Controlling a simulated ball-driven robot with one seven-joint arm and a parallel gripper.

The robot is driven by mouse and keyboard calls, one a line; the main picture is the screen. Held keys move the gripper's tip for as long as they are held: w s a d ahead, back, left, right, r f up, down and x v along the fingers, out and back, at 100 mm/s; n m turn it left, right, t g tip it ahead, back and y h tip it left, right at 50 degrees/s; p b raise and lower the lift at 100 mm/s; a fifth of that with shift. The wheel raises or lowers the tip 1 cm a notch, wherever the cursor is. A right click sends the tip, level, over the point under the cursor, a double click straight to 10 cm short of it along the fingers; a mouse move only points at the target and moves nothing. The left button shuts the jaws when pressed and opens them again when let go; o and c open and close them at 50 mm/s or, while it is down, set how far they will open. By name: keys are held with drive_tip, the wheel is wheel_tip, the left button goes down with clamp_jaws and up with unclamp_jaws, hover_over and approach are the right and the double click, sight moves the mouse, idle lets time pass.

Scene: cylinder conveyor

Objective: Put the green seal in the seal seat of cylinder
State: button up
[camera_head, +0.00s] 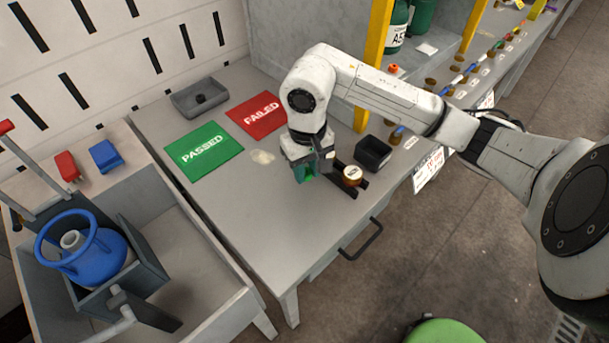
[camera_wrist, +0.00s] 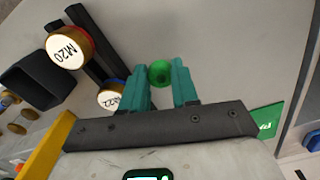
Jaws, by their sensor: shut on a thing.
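The small round green seal (camera_wrist: 160,73) is between the teal fingertips of my gripper (camera_wrist: 160,80) in the wrist view, and the jaws are shut on it. In the head view my gripper (camera_head: 305,174) is low over the grey table, and the seal cannot be told apart from the fingers. A blue cylinder (camera_head: 100,252) with a ring collar and a pale neck (camera_head: 72,240) stands in a grey holder at the lower left, far from my gripper. Its seal seat is too small to make out.
A dark rack (camera_head: 359,187) with round pieces marked M20 (camera_wrist: 70,48) and M22 (camera_wrist: 110,97) is just right of my gripper. A black box (camera_head: 373,153) stands behind it. PASSED (camera_head: 203,147) and FAILED (camera_head: 258,114) mats lie left. A grey tray (camera_head: 199,97) is at the back.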

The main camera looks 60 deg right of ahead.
sight(304, 187)
drive_tip(key=f, duration=0.2)
drive_tip(key=shift+w+f, duration=0.3)
drive_tip(key=shift+f, duration=0.1)
drive_tip(key=shift+d+f, duration=0.1)
drive_tip(key=shift+f, duration=0.45)
drive_tip(key=shift+f, duration=0.15)
drive_tip(key=o, duration=1)
